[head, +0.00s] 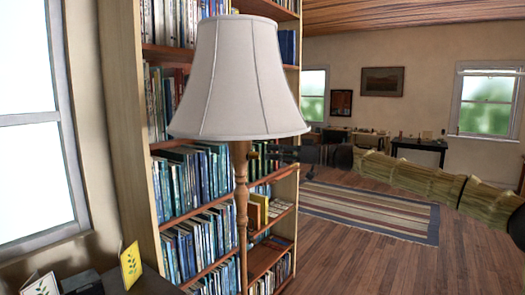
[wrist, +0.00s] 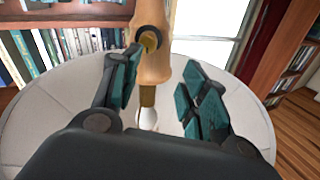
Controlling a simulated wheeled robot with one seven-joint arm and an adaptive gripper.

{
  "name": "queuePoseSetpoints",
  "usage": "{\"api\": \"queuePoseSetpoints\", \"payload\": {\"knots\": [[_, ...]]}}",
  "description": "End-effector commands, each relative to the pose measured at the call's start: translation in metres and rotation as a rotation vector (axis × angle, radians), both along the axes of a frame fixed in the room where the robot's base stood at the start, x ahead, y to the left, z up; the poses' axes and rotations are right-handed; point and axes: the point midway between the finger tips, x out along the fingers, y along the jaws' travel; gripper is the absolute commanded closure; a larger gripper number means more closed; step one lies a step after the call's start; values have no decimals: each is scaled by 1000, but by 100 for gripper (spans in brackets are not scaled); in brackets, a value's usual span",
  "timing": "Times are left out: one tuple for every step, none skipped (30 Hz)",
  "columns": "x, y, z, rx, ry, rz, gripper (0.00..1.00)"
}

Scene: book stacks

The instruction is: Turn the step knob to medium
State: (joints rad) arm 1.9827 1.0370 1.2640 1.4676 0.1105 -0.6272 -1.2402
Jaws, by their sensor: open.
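A floor lamp with a white shade (head: 240,80) and a turned wooden post (head: 242,210) stands in front of a bookcase. In the wrist view, a round brass-brown knob (wrist: 149,40) with a dark ring sits on the wooden post (wrist: 150,67), with a white bulb (wrist: 147,118) below it in the picture. My gripper (head: 268,153) reaches in from the right, just under the shade. In the wrist view my gripper (wrist: 163,65) is open, its teal-padded fingers either side of the post and the knob ahead of the tips. I cannot see contact. The knob's setting cannot be read.
The lampshade (wrist: 40,120) surrounds the fingers closely in the wrist view. The bookcase (head: 130,120) stands behind the lamp. A dark table (head: 150,283) with cards is at lower left. The wooden floor (head: 350,255) and striped rug (head: 365,212) are clear at right.

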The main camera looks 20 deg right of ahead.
Motion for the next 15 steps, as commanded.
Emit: {"api": "queuePoseSetpoints", "payload": {"knots": [[9, 10, -5, -3, 10, 4, 56], [13, 14, -6, -2, 12, 3, 56], [17, 18, -7, -2, 12, 2, 56], [19, 21, -7, -2, 12, 2, 56], [21, 23, -8, -2, 12, 2, 56], [23, 25, -7, -2, 10, 1, 56], [23, 27, -7, -3, 10, 0, 56], [23, 28, -6, -2, 9, -2, 56], [23, 29, -5, -1, 7, -3, 56], [23, 30, -4, -2, 7, -4, 56], [23, 31, -4, -1, 6, -5, 56], [24, 32, -5, -1, 6, -5, 56], [25, 33, -5, -1, 6, -5, 56], [26, 33, -6, -1, 8, -5, 56], [28, 34, -7, -1, 9, -5, 56]]}}
